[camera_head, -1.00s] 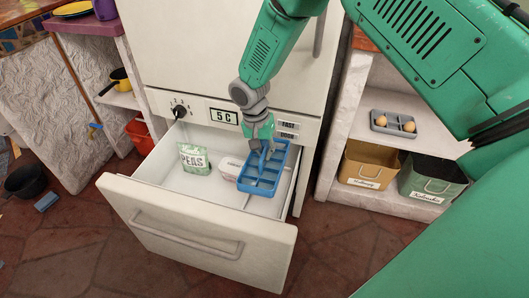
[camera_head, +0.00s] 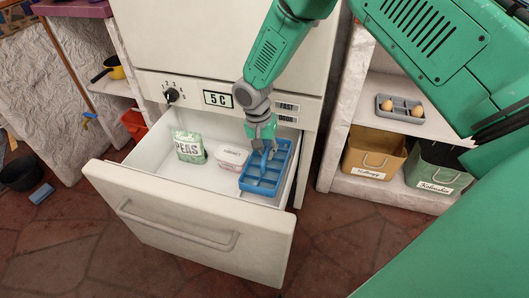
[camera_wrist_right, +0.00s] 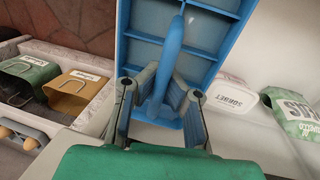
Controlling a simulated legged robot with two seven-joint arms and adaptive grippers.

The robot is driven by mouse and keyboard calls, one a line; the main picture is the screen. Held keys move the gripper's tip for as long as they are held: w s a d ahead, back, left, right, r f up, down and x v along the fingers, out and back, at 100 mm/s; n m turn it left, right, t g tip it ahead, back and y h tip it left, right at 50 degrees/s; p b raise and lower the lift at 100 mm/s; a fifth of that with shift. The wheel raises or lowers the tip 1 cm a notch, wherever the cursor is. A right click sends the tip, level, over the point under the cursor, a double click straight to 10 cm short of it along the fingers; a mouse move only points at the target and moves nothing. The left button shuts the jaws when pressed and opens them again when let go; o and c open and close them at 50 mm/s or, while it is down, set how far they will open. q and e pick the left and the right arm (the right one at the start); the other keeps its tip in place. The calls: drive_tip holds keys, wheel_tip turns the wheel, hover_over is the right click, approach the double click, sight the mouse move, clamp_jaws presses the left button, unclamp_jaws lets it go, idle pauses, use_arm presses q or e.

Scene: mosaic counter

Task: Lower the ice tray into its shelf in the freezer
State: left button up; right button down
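The blue ice tray (camera_head: 262,186) is at the right end of the open freezer drawer (camera_head: 190,222), roughly level, beside its right wall. Its long side runs from front to back. I cannot tell whether it touches a support below. My right gripper (camera_head: 268,148) comes down from above with its fingers closed around the tray's upright handle. The wrist view shows the fingers (camera_wrist_right: 163,95) on both sides of the blue handle (camera_wrist_right: 171,50). The shelf under the tray is hidden. My left gripper is not in view.
A peas bag (camera_head: 188,147) and a pink-and-white sorbet tub (camera_head: 232,157) stand in the drawer left of the tray, the tub close to it. A side shelf on the right holds an egg tray (camera_head: 400,108) and two bins, yellow (camera_head: 373,153) and green (camera_head: 437,170).

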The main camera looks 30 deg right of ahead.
sight(266, 167)
drive_tip(key=shift+d+f+b, duration=0.15)
drive_tip(key=shift+f+b, duration=0.35)
drive_tip(key=shift+f, duration=0.3)
drive_tip(key=shift+a+f+b, duration=0.65)
drive_tip(key=shift+b, duration=0.15)
drive_tip(key=shift+f+b, duration=0.5)
drive_tip(key=shift+f, duration=0.1)
drive_tip(key=shift+d+f, duration=0.5)
drive_tip(key=shift+f, duration=0.3)
drive_tip(key=shift+a, duration=0.45)
drive_tip(key=shift+d, duration=0.2)
drive_tip(key=c, duration=1.6)
unclamp_jaws()
drive_tip(key=shift+d, duration=0.1)
drive_tip(key=shift+c, duration=0.2)
